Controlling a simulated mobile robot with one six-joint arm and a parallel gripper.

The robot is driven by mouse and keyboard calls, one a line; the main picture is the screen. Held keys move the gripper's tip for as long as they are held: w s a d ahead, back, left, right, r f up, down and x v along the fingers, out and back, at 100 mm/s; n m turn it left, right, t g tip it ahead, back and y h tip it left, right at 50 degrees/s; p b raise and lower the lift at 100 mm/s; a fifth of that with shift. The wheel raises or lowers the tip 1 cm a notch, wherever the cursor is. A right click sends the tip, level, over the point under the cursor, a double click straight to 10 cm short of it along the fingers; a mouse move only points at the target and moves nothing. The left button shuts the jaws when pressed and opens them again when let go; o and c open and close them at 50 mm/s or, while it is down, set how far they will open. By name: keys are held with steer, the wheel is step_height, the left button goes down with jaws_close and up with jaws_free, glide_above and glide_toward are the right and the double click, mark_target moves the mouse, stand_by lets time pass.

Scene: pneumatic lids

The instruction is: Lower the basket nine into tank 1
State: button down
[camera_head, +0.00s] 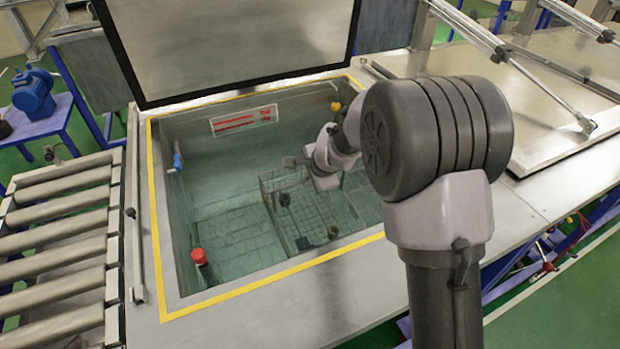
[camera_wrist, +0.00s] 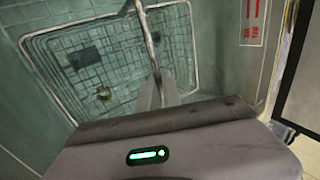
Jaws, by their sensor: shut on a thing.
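The open tank (camera_head: 215,290) has a yellow-edged rim and holds greenish liquid. A wire-mesh basket (camera_head: 262,190) is down inside the tank, right of its middle. My gripper (camera_head: 312,165) reaches into the tank over the basket. In the wrist view my gripper (camera_wrist: 158,92) is shut on the basket's handle bar, and the basket (camera_wrist: 60,85) hangs below it with a few dark parts inside. Whether the basket touches the tank floor cannot be told. The number on the basket cannot be read.
The tank's lid (camera_head: 235,45) stands raised at the back. A red-capped fitting (camera_head: 199,257) and a blue fitting (camera_head: 177,160) sit on the left wall. A roller conveyor (camera_head: 60,240) lies to the left. A closed lid (camera_head: 545,95) covers the neighbouring tank on the right.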

steer(key=c, duration=1.5)
jaws_free()
steer(key=shift+o, duration=0.2)
steer(key=shift+s, duration=0.1)
steer(key=w+a+r+p+v, duration=0.1)
steer(key=w+p+v, duration=0.1)
steer(key=p+v, duration=0.6)
steer(key=w+a+r+p+v, duration=0.1)
steer(key=p+v, duration=0.7)
steer(key=v, duration=1.1)
steer(key=shift+w+r, duration=0.9)
steer(key=shift+w, duration=0.05)
steer(key=shift+a, duration=0.1)
